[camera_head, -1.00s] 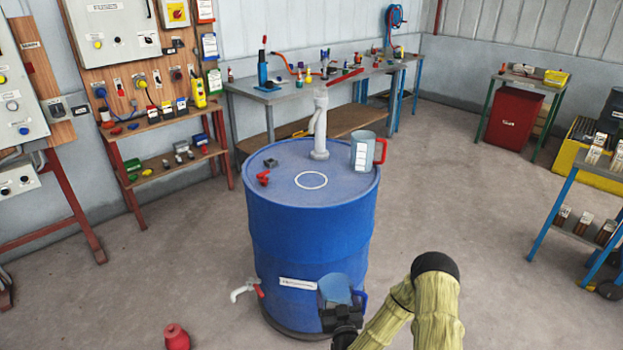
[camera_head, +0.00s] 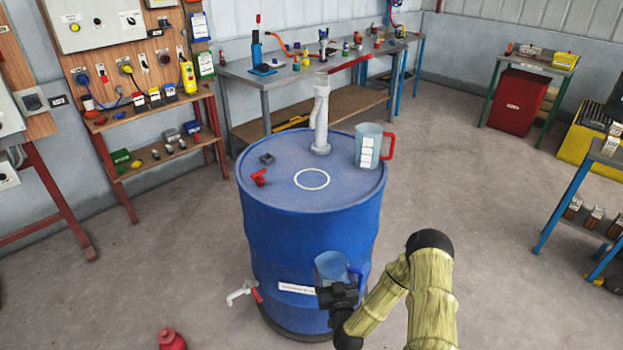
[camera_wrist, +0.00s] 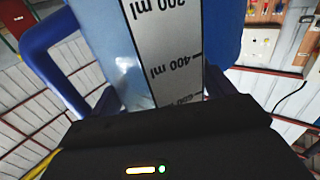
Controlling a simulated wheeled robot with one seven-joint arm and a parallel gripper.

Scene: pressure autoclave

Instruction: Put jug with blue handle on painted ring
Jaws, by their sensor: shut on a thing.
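The jug with blue handle (camera_head: 331,268) is held in front of the blue drum, below the level of its top. Its blue handle (camera_head: 356,276) is on the right in the head view; in the wrist view the jug (camera_wrist: 190,45) fills the top middle, with a millilitre scale and the handle (camera_wrist: 48,62) at left.
On the blue drum (camera_head: 310,225) stand a jug with red handle (camera_head: 370,146) at right, a pale pump (camera_head: 320,125) behind the ring, and a red valve (camera_head: 259,177) at left. A tap (camera_head: 243,291) sticks out low on the drum. Open floor lies at right.

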